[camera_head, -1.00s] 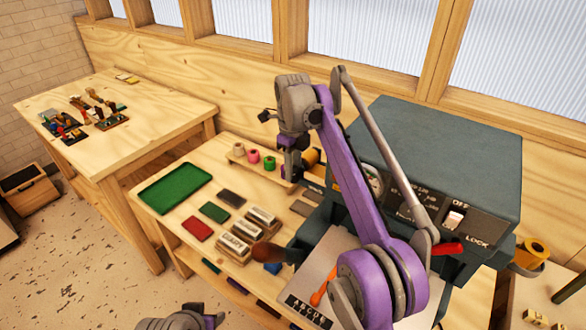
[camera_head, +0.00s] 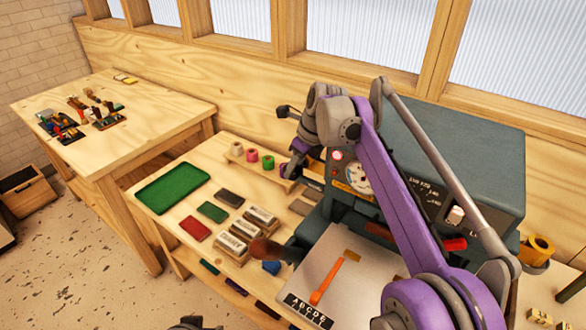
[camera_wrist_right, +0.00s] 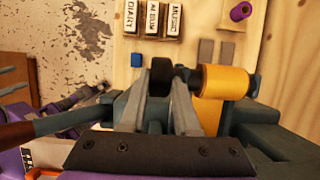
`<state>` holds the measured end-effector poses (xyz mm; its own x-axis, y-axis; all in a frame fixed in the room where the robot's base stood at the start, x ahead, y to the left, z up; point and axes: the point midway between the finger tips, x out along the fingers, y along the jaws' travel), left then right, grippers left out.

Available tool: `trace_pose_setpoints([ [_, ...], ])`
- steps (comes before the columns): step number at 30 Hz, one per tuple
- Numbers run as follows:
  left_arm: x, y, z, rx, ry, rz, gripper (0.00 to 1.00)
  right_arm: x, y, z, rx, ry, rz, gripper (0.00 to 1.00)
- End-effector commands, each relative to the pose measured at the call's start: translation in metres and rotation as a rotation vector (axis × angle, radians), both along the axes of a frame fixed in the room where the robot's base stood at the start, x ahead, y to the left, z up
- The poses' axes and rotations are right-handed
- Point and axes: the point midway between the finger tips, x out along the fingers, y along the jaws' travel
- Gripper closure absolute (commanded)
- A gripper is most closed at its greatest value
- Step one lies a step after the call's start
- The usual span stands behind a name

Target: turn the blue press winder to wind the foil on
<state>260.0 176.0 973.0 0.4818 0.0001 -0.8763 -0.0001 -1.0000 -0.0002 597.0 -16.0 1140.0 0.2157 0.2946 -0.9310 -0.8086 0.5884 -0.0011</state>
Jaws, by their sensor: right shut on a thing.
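The winder knob (camera_wrist_right: 161,74) looks nearly black in the right wrist view. It sits on a short shaft in line with the gold foil roll (camera_wrist_right: 224,81). My right gripper (camera_wrist_right: 165,92) is shut on this knob, with one finger on each side of it. In the head view my right wrist (camera_head: 322,120) reaches down at the press's (camera_head: 450,150) left side, and the arm hides the knob and foil roll there.
A green tray (camera_head: 172,188), stamp blocks (camera_head: 245,230) and thread spools (camera_head: 252,155) lie left of the press. An orange-handled tool (camera_head: 320,295) lies on the press plate. A brown-handled lever (camera_head: 270,250) sticks out left. Another gold roll (camera_head: 537,248) stands at right.

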Motion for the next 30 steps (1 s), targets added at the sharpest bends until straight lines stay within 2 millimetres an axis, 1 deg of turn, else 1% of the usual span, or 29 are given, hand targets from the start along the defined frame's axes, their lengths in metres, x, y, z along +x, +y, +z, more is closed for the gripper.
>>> trace_pose_setpoints([
  [8,0.0,0.0,0.001,0.0,0.0,0.0,0.5,0.0,0.0,0.0,0.0,0.001,0.001,1.0],
  [9,0.0,0.0,0.001,0.0,0.0,0.0,0.5,0.0,0.0,0.0,0.0,0.001,0.001,0.63],
  [13,0.0,0.0,0.001,0.0,-0.001,0.0,0.5,0.0,0.0,0.0,0.0,0.001,0.001,0.4],
  [23,0.001,0.0,0.001,0.0,-0.001,0.0,0.5,0.0,0.0,0.003,0.0,0.001,0.001,0.4],
  [26,0.002,0.0,0.005,0.0,-0.004,0.0,0.5,0.0,0.0,0.014,0.0,0.001,0.001,0.4],
  [30,0.006,0.0,0.013,0.0,-0.012,0.0,0.5,0.0,0.0,0.042,0.0,-0.001,0.002,0.4],
])
